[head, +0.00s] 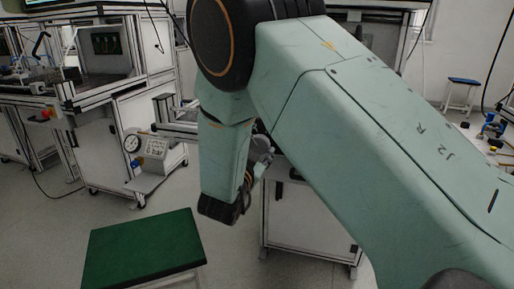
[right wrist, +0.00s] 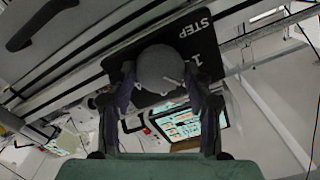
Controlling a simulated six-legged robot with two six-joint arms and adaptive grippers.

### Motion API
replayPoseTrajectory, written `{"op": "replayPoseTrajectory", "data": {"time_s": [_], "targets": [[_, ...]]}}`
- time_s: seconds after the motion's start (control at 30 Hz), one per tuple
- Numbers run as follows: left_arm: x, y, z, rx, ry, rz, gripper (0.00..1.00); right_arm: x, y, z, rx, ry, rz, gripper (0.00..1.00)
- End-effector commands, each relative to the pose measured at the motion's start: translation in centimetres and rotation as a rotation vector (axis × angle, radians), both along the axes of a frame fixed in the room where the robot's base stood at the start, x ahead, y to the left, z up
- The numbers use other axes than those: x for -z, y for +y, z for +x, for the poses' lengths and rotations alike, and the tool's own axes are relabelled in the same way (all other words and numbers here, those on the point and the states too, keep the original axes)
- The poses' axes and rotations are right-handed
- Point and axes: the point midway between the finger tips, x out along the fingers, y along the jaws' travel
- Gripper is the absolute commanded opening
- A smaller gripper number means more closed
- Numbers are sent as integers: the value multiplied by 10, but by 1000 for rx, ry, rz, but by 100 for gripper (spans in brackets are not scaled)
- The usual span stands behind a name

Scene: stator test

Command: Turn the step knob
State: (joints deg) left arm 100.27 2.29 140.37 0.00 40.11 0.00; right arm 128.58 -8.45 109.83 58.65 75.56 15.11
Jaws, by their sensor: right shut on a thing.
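The step knob (right wrist: 158,66) is a round grey knob with a small light mark, on a black plate (right wrist: 203,45) lettered STEP and 1 in the right wrist view. In the head view my right gripper (head: 262,155) shows only in part behind my green arm, and the knob cannot be made out there. My left gripper is in neither view.
A green-topped stool (head: 140,250) stands at the front left. A box with a pressure gauge (head: 150,157) is behind it. A framed workbench (head: 120,140) stands at the left, and a white cabinet (head: 305,222) behind my arm. Metal rails (right wrist: 75,65) run beside the plate.

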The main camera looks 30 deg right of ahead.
Motion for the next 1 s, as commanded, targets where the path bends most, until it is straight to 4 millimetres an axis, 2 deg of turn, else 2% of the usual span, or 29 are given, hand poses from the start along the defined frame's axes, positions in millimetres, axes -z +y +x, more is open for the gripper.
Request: {"op": "replayPoseTrajectory", "data": {"time_s": [0.4, 0.97, 1.0], "targets": [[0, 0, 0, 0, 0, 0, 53, -1, 0, 1, 0, -151, 125, 20], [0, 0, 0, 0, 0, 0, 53, -2, 0, 1, -1, -173, 142, 20], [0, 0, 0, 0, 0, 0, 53, -2, 0, 1, -1, -173, 142, 55]]}}
